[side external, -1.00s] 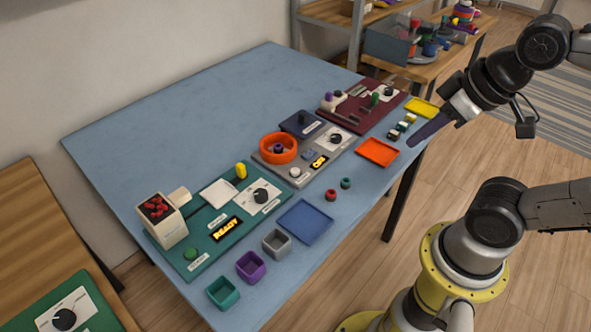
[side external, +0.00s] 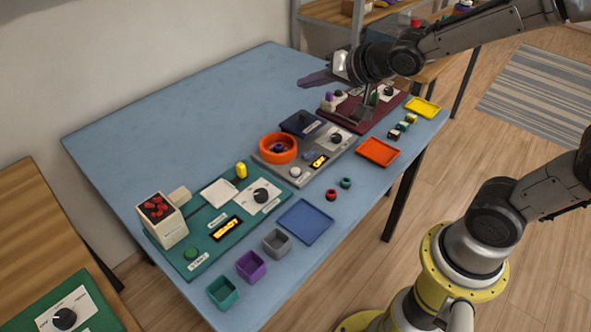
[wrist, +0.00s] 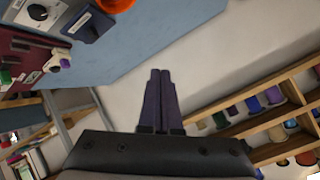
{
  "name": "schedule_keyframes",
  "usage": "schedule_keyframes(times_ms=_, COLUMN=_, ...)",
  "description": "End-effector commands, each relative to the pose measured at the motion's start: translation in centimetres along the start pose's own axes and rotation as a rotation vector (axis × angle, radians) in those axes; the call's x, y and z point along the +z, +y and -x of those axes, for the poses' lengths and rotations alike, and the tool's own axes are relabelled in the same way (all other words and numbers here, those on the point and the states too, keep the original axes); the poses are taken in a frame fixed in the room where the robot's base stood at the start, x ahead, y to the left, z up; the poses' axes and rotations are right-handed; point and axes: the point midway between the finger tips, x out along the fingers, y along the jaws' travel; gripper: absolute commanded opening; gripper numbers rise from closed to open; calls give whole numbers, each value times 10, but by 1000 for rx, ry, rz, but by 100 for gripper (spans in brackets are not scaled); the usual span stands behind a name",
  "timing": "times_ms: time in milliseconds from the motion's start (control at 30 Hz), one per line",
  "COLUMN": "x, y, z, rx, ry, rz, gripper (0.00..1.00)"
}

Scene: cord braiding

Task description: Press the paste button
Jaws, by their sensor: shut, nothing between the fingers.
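My gripper (side external: 316,80) is shut and empty, raised above the far right part of the table, its dark fingers pointing left. In the wrist view the fingers (wrist: 160,75) lie side by side. I cannot read which button is marked paste. A green button (side external: 191,253) sits at the front left of the green panel (side external: 215,262), below the cream box with red pieces (side external: 160,222). A pale round button (side external: 295,172) sits on the grey panel (side external: 318,178) beside the orange ring (side external: 278,147). Both are well away from my gripper.
The maroon panel (side external: 365,128) stands at the right, partly behind my arm. Purple (side external: 251,267), grey (side external: 277,244) and teal (side external: 222,292) bins and a blue tray (side external: 305,222) line the front edge. The table's back left (side external: 180,120) is clear. Shelves (wrist: 265,115) show in the wrist view.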

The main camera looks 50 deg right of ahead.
Motion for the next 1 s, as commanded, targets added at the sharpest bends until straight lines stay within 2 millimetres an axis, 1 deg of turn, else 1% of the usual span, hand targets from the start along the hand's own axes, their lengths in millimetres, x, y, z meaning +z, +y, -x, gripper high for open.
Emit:
schedule_keyframes(times_ms=33, x=12, y=6, z=-24, rx=-1, ry=-27, rz=-25, gripper=0)
schedule_keyframes(times_ms=100, x=26, y=13, z=-48, rx=-6, ry=-56, rz=-47, gripper=0)
schedule_keyframes(times_ms=200, x=48, y=27, z=-72, rx=10, ry=-102, rz=-53, gripper=0)
schedule_keyframes(times_ms=300, x=65, y=42, z=-85, rx=41, ry=-144, rz=-50, gripper=0)
schedule_keyframes(times_ms=400, x=78, y=53, z=-91, rx=66, ry=-172, rz=-51, gripper=0)
schedule_keyframes(times_ms=500, x=84, y=59, z=-94, rx=80, ry=-187, rz=-53, gripper=0)
schedule_keyframes(times_ms=1000, x=89, y=62, z=-96, rx=84, ry=-192, rz=-53, gripper=0)
